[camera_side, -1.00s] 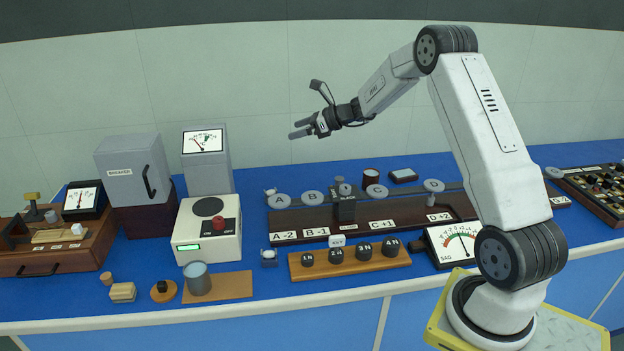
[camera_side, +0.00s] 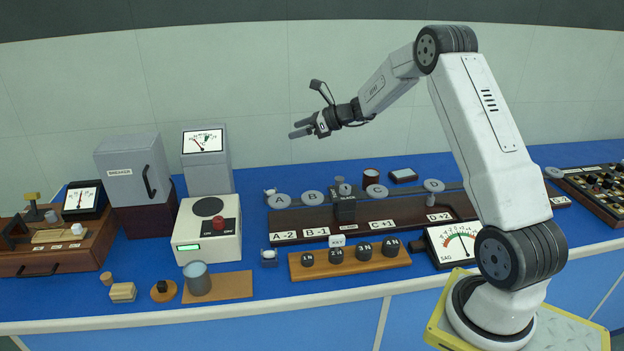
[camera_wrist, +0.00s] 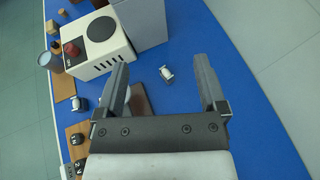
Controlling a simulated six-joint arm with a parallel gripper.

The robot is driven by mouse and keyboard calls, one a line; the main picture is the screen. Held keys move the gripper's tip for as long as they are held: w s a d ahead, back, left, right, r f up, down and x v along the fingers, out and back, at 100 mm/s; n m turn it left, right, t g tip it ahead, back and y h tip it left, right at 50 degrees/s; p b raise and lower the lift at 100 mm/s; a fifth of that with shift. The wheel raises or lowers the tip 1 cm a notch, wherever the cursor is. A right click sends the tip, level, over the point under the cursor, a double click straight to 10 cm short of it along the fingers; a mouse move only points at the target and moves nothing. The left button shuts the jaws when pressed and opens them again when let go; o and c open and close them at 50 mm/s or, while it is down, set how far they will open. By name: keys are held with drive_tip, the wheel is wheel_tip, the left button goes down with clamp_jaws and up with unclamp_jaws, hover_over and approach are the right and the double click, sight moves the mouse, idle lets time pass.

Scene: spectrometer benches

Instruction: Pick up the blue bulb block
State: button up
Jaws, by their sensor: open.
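Two small blocks with pale bulbs lie on the blue bench. One bulb block (camera_side: 269,257) is at the front, left of the weight rack; the other bulb block (camera_side: 270,191) is farther back, beside the A disc. In the wrist view, the back block (camera_wrist: 166,74) shows between my fingers, well below them, and the front block (camera_wrist: 79,104) is at left. Both look blue-grey; I cannot tell for sure which is the blue one. My gripper (camera_side: 297,129) is open and empty, high above the bench; it also shows in the wrist view (camera_wrist: 161,68).
A white instrument with a red knob (camera_side: 207,229) and a tall grey meter box (camera_side: 207,167) stand left of the blocks. The long brown rail base (camera_side: 375,223) lies to the right. A wooden weight rack (camera_side: 350,262) is in front.

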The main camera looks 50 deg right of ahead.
drive_tip(key=shift+r, duration=0.1)
wheel_tip(320, 180, up, 5)
drive_tip(key=n+g+y, duration=0.6)
drive_tip(key=n, duration=0.1)
hover_over(274, 249)
drive_tip(key=s+d, duration=0.3)
drive_tip(key=d, duration=0.2)
wheel_tip(274, 249, down, 24)
drive_tip(key=shift+r, duration=0.2)
drive_tip(key=shift+x, duration=3.9)
drive_tip(key=shift+w, duration=0.1)
drive_tip(key=shift+r, duration=0.1)
clamp_jaws()
